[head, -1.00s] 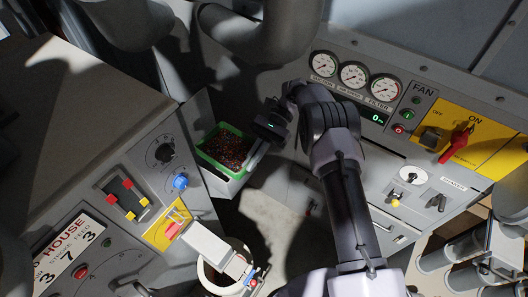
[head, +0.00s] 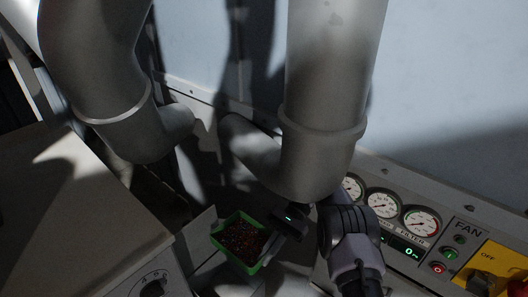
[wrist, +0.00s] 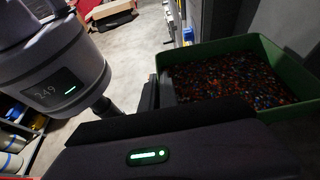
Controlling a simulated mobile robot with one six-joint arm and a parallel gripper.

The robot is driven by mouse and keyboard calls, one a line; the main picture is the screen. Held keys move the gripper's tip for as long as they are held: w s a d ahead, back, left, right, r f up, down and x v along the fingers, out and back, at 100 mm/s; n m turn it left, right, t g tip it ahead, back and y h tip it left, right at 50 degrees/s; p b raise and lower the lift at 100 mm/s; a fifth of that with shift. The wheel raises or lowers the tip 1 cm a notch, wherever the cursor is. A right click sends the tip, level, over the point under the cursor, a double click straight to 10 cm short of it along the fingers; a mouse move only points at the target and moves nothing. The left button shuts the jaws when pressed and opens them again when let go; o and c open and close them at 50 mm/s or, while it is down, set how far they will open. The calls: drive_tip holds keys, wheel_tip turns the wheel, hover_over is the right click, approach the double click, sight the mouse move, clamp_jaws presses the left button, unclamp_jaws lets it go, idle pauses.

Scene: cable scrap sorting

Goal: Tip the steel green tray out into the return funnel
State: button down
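The green tray (head: 224,247) is at the lower middle of the head view, roughly level and filled with dark red and multicoloured granules. It also shows at the right of the wrist view (wrist: 285,75). My gripper (head: 270,241) is at the tray's right side in the head view. In the wrist view my fingers (wrist: 158,92) sit at the tray's wall, one on each side, and look shut on it; my dark gripper body hides part of the near side. I cannot make out the return funnel in the current views.
Large grey pipes (head: 325,120) hang close above and behind my gripper. A panel with gauges (head: 382,205) and a yellow switch plate (head: 497,262) stands at right. A grey cabinet (head: 75,215) is at left. The wrist view shows open floor (wrist: 140,50) beyond.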

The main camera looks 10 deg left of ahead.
drive_tip(key=shift+s+f+t, duration=0.15)
drive_tip(key=shift+f+t, duration=0.25)
drive_tip(key=shift+f, duration=0.1)
drive_tip(key=shift+s+a+f+t+h, duration=0.1)
drive_tip(key=shift+a+f+t+h, duration=0.15)
drive_tip(key=shift+f, duration=0.35)
drive_tip(key=shift+s+a+f+t+h, duration=0.1)
drive_tip(key=shift+f+t+h, duration=0.2)
drive_tip(key=shift+f, duration=0.25)
drive_tip(key=shift+w+d+f+t+h, duration=0.3)
drive_tip(key=shift+d+t, duration=0.2)
drive_tip(key=shift+t, duration=0.15)
drive_tip(key=shift+s+d+f+t, duration=0.1)
drive_tip(key=shift+f+t, duration=0.05)
drive_tip(key=shift+t, duration=0.45)
